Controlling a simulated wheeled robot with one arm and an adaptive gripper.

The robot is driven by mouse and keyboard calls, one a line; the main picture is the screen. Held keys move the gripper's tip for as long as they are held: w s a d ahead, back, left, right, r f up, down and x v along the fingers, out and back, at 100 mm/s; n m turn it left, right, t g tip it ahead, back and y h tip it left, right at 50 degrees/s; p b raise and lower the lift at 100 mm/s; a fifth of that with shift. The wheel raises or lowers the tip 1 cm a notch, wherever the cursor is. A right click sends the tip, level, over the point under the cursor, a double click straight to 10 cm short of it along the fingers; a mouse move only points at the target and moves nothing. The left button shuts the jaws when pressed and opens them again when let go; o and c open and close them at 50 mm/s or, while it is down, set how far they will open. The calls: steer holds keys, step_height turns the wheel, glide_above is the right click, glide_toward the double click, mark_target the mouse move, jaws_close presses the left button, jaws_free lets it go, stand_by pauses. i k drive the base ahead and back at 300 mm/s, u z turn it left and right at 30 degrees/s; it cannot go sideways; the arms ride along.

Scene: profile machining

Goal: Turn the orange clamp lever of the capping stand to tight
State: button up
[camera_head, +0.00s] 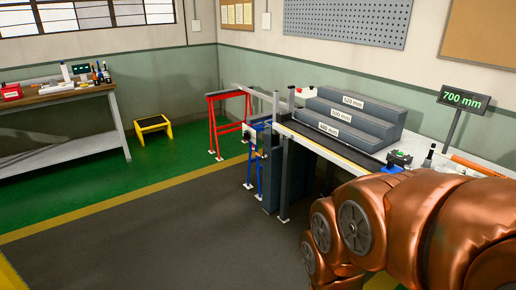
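I cannot pick out the capping stand or its clamp lever with certainty. A long orange bar-like part (478,165) shows on the bench at the right edge, partly cut off by the frame and close to my copper arm. My copper arm links fill the lower right and hide part of the bench. My gripper is not in view.
The bench (348,160) carries grey stepped blocks (350,118) with length labels. A "700 mm" display (463,100) stands behind. A red trestle (211,128), blue stand (250,170), yellow stool (153,128) and side table (60,100) are farther left. Grey floor (150,240) is clear.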

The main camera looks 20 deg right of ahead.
mark_target(266, 157)
steer(key=z, duration=0.15)
steer(key=i, duration=1.05)
steer(key=u, duration=0.35)
steer(key=i, duration=1.2)
steer(key=u, duration=0.55)
steer(key=i, duration=1.2)
steer(key=z, duration=0.2)
